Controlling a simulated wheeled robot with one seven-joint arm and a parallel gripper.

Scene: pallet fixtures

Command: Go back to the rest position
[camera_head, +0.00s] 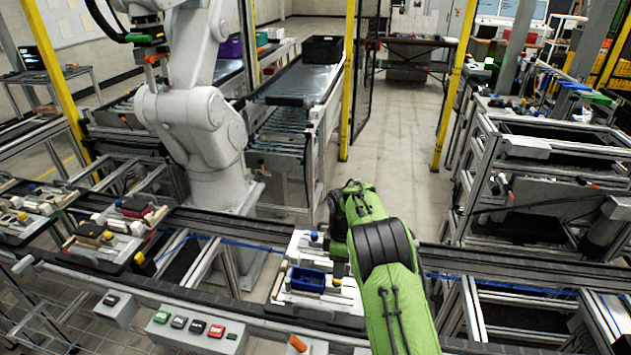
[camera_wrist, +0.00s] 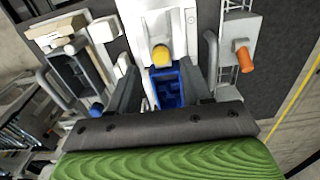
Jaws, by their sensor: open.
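My green arm (camera_head: 385,270) reaches over the conveyor, with its dark wrist end near the pallet. My gripper (camera_wrist: 168,60) is open in the wrist view, its two grey fingers apart. A blue bin (camera_wrist: 168,90) shows between the fingers, with a yellow knob (camera_wrist: 160,56) beyond it. I cannot tell how far the fingers are above the bin. In the head view the blue bin (camera_head: 308,279) sits on a white fixture pallet (camera_head: 290,301) left of my arm. The fingers are hidden there.
A white robot arm (camera_head: 200,120) stands behind the conveyor. A button box (camera_head: 195,328) is in front. Yellow posts (camera_head: 455,85) stand behind; open floor (camera_head: 405,130) lies between them.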

